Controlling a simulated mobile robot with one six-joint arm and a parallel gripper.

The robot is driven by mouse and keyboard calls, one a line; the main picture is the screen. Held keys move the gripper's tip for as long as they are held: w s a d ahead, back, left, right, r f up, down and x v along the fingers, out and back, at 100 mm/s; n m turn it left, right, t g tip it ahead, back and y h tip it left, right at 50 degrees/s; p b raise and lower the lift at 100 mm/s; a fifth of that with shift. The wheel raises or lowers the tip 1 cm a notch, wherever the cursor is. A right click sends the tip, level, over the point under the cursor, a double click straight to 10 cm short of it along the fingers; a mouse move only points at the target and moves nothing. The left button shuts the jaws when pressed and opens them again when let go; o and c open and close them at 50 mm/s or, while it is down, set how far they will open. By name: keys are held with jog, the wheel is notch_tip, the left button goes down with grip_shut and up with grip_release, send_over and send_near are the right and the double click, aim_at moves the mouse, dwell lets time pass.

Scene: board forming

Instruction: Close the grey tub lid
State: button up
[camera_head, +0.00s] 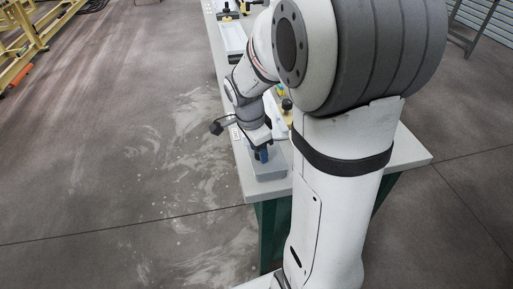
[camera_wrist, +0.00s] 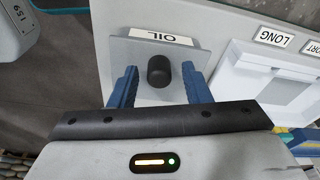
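In the wrist view, a grey panel (camera_wrist: 195,57) carries a white OIL label (camera_wrist: 161,37) and a black round knob (camera_wrist: 158,71); it looks like the tub lid. My gripper (camera_wrist: 160,78) is open, with one blue finger on each side of the knob. Gaps show between the fingers and the knob. In the head view, a grey tub (camera_head: 268,173) sits at the near end of the light worktable, with my gripper (camera_head: 263,155) right at its top. My arm hides part of it, and I cannot tell whether the lid is open.
A white tray (camera_wrist: 272,88) lies to the right in the wrist view, by LONG (camera_wrist: 273,38) and SHORT labels. The worktable (camera_head: 408,150) bears other items, one with a black knob (camera_head: 287,104), farther back. Bare floor (camera_head: 120,150) lies left of the table.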

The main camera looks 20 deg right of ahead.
jog(key=shift+r, duration=0.35)
notch_tip(320, 180, up, 7)
jog(key=a, duration=0.1)
jog(key=shift+a, duration=0.15)
dwell(0.4)
jog(key=s+a+n+t+y, duration=0.1)
jog(key=s+a+n, duration=0.1)
jog(key=s+n, duration=0.4)
jog(key=s+a+n+t+y+p, duration=0.1)
jog(key=s+a+n, duration=0.1)
jog(key=s+n, duration=0.5)
jog(key=shift+s+a+r+n, duration=0.25)
jog(key=shift+a+r+n, duration=0.05)
jog(key=shift+n, duration=1.6)
